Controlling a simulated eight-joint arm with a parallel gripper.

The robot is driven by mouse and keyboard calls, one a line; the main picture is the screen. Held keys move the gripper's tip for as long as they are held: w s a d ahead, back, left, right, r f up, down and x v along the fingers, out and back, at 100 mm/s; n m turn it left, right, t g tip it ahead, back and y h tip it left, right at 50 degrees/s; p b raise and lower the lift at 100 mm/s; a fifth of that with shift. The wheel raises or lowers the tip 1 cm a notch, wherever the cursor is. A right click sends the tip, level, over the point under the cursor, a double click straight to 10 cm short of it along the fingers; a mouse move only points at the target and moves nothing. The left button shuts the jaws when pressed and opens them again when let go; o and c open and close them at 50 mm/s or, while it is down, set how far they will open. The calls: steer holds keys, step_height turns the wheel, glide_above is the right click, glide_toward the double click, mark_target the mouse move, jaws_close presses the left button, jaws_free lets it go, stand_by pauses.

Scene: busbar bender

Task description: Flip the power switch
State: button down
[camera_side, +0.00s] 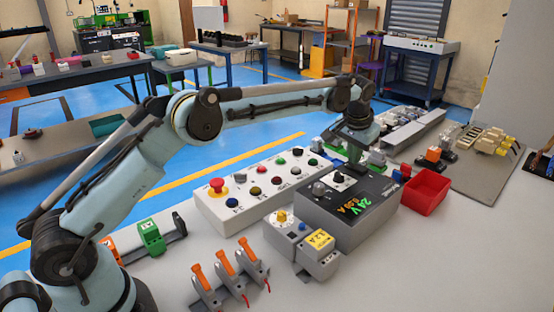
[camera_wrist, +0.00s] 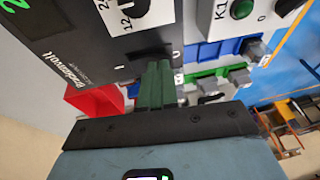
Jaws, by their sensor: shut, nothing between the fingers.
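The power supply (camera_side: 345,225) is a grey box with a dark top panel, standing on the table in the side view. Its display shows 24V in green and 0.00 A in orange. Its dark panel also fills the upper left of the wrist view (camera_wrist: 75,50). My gripper (camera_side: 355,168) points down at the panel's far edge, with its fingers together and empty. In the wrist view, the green fingers (camera_wrist: 155,82) reach a dark rocker-like part (camera_wrist: 150,53), probably the power switch. They partly hide it, so I cannot tell its position or whether they touch it.
A white button box (camera_side: 265,190) with a red mushroom button stands left of the supply. A red bin (camera_side: 426,191) stands close on its right. A grey unit with a yellow label (camera_side: 319,255) and orange-levered clamps (camera_side: 226,275) stand in front.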

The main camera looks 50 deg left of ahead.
steer(key=shift+a+f, duration=0.15)
steer(key=shift+a+f+h, duration=0.3)
steer(key=shift+h, duration=0.3)
steer(key=shift+d, duration=0.2)
